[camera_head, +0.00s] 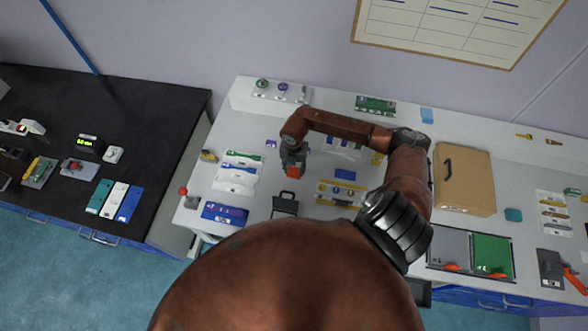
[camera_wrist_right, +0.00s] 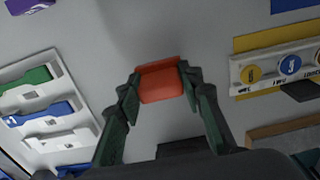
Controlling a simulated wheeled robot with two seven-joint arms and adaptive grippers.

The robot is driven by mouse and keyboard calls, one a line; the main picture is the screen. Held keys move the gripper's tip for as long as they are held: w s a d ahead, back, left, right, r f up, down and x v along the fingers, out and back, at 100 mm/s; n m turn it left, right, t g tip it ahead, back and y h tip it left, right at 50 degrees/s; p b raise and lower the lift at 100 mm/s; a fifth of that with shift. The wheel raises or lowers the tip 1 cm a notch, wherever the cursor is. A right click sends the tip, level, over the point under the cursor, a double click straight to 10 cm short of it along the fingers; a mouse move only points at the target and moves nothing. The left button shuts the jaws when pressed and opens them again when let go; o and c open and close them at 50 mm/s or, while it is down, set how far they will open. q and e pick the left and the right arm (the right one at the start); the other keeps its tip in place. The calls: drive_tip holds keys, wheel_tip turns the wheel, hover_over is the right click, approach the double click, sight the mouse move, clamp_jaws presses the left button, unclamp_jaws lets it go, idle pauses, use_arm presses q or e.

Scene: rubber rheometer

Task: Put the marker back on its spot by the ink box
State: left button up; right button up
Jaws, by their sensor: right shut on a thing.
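My right gripper (camera_head: 293,169) is over the left part of the white bench, pointing down. In the right wrist view its fingers (camera_wrist_right: 160,88) are shut on the two sides of a red-orange block (camera_wrist_right: 160,80). The block also shows below the gripper in the head view (camera_head: 292,172). I cannot tell from its shape whether it is the marker. I cannot make out for certain which thing is the ink box or where the marker's spot is. My left gripper is not in view.
A white rack (camera_head: 240,174) with green and blue pieces lies left of the gripper. A yellow-edged board (camera_head: 339,192) with round discs lies to its right. A dark object (camera_head: 285,204) stands nearer me. A brown case (camera_head: 466,180) lies farther right.

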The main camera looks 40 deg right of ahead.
drive_tip(key=shift+f, duration=0.55)
drive_tip(key=o, duration=0.4)
drive_tip(key=shift+f, duration=0.2)
drive_tip(key=o, duration=0.5)
drive_tip(key=shift+r, duration=0.1)
drive_tip(key=shift+r, duration=0.15)
wheel_tip(320, 180, up, 12)
drive_tip(key=shift+b, duration=1.25)
